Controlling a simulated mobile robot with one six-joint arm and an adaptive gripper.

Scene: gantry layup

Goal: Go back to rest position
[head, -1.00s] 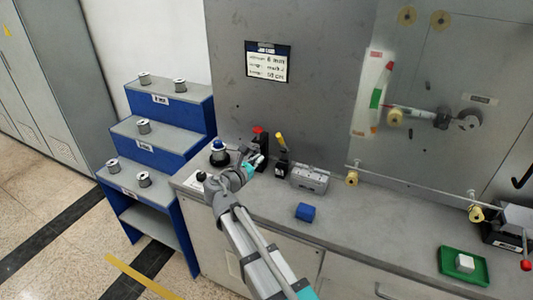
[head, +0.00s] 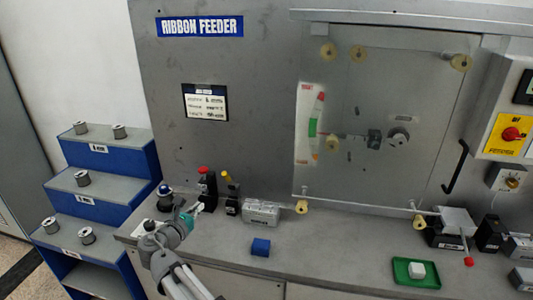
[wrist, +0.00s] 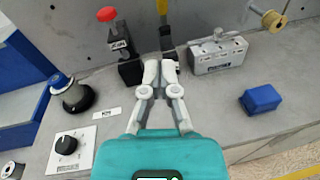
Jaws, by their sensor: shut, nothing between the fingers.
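My gripper (head: 198,208) is over the left part of the grey bench, seen in the head view. In the wrist view its two pale fingers (wrist: 160,70) meet at the tips, shut with nothing between them. The fingertips point toward the red-topped black device (wrist: 122,50) and the yellow-handled black device (wrist: 168,45) at the wall. I cannot tell whether they touch either one. The teal gripper body fills the bottom of the wrist view.
A blue-topped black knob (wrist: 72,92) and a dial plate (wrist: 68,148) lie left of my gripper. A grey metal block (head: 262,212) and a blue block (head: 261,247) are to the right. A green tray (head: 416,280) holds a white block. Blue steps (head: 105,158) carry spools.

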